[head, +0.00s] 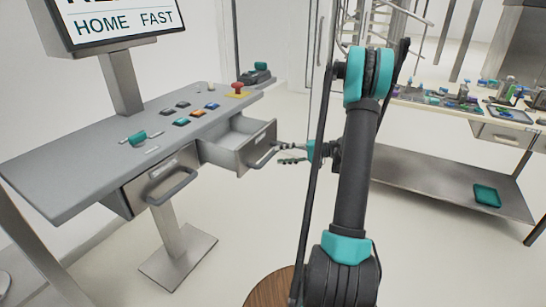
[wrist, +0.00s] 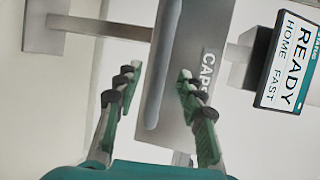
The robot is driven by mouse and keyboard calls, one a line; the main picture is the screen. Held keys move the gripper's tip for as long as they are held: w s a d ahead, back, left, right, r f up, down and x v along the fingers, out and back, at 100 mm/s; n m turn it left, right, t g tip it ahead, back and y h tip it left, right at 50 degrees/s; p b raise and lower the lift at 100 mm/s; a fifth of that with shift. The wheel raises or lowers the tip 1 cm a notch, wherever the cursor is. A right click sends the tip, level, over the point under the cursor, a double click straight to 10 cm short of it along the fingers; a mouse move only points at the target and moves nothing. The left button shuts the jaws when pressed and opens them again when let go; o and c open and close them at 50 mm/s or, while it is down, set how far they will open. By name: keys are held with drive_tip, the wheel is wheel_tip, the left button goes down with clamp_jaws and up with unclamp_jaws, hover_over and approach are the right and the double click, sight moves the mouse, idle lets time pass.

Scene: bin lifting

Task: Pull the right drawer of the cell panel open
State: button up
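The right drawer (head: 250,150) of the grey cell panel (head: 95,150) is pulled out, its empty inside showing. Its grey bar handle (head: 262,159) is on the front face. My gripper (head: 279,154) is at the handle's right end, fingers spread. In the wrist view, the handle (wrist: 160,75) runs between the fingertips of my gripper (wrist: 158,80), with a gap on each side. The drawer front (wrist: 195,55) with a "CAPS" label lies behind it. I cannot tell how deep the handle sits between the fingers. The left drawer (head: 150,185) is shut.
A screen (head: 115,20) reading "HOME FAST" stands above the panel. Several buttons and a red emergency knob (head: 238,87) sit on the panel top. A cluttered workbench (head: 450,105) with a lower shelf stands at right. Open floor lies in front of the drawer.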

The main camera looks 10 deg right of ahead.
drive_tip(key=v, duration=0.6)
drive_tip(key=shift+d, duration=0.3)
drive_tip(key=shift+s+a, duration=0.1)
drive_tip(key=s+a+g+h, duration=0.1)
drive_tip(key=s+a+h, duration=0.6)
drive_tip(key=s+a, duration=0.4)
drive_tip(key=s+d+f+n+h, duration=0.1)
drive_tip(key=s+h, duration=0.1)
drive_tip(key=s, duration=0.3)
drive_tip(key=s+d+f+n+h, duration=0.1)
drive_tip(key=s+f+h, duration=0.1)
drive_tip(key=s, duration=0.4)
drive_tip(key=s+d+f+n+t+h, duration=0.1)
drive_tip(key=s+d+f+h, duration=0.1)
drive_tip(key=s+h, duration=0.2)
drive_tip(key=shift+s+f+n, duration=0.2)
drive_tip(key=shift+s+n, duration=0.2)
drive_tip(key=shift+s, duration=0.65)
